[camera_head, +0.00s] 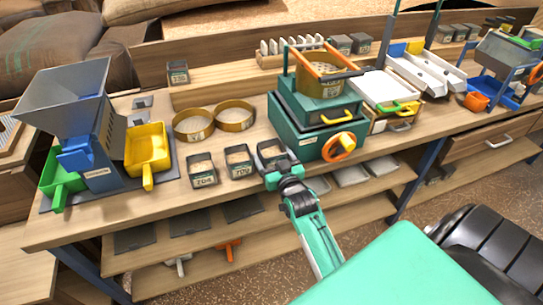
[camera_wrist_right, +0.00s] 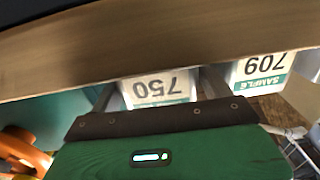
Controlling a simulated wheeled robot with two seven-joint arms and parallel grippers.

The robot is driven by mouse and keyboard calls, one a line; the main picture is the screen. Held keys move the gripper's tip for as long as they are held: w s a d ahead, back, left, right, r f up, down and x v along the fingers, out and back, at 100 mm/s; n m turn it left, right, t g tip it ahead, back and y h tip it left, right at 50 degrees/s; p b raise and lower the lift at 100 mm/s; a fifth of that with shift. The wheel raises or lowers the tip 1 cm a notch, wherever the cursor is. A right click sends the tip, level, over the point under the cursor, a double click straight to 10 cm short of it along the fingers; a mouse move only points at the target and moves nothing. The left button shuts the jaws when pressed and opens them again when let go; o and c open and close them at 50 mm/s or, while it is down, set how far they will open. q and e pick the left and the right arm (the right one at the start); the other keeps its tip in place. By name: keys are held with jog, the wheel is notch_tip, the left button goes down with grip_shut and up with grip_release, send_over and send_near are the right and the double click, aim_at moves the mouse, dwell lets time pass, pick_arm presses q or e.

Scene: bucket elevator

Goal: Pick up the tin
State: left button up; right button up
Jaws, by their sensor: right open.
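Three small square tins stand in a row near the front edge of the bench: tin 704 (camera_head: 203,172), tin 709 (camera_head: 239,160) and tin 750 (camera_head: 270,148). My right gripper (camera_head: 274,163) is at the front of tin 750 and partly covers it. In the right wrist view, upside down, the label of tin 750 (camera_wrist_right: 157,88) shows between the two open fingers, one on each side. Whether the fingers touch the tin cannot be told. Tin 709 (camera_wrist_right: 264,70) is beside it in that view. My left gripper is not in view.
A teal machine (camera_head: 310,128) with an orange knob stands close right of tin 750. Two round sieves (camera_head: 193,125) are behind the tins. A grey hopper machine (camera_head: 75,120) with a yellow scoop (camera_head: 147,148) stands left. A lower shelf (camera_head: 190,262) runs below the bench top.

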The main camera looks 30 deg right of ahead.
jog(key=shift+w+d, duration=0.2)
jog(key=shift+w, duration=0.5)
jog(key=shift+c, duration=0.2)
jog(key=c, duration=0.7)
jog(key=shift+c, duration=0.6)
jog(key=shift+r, duration=0.15)
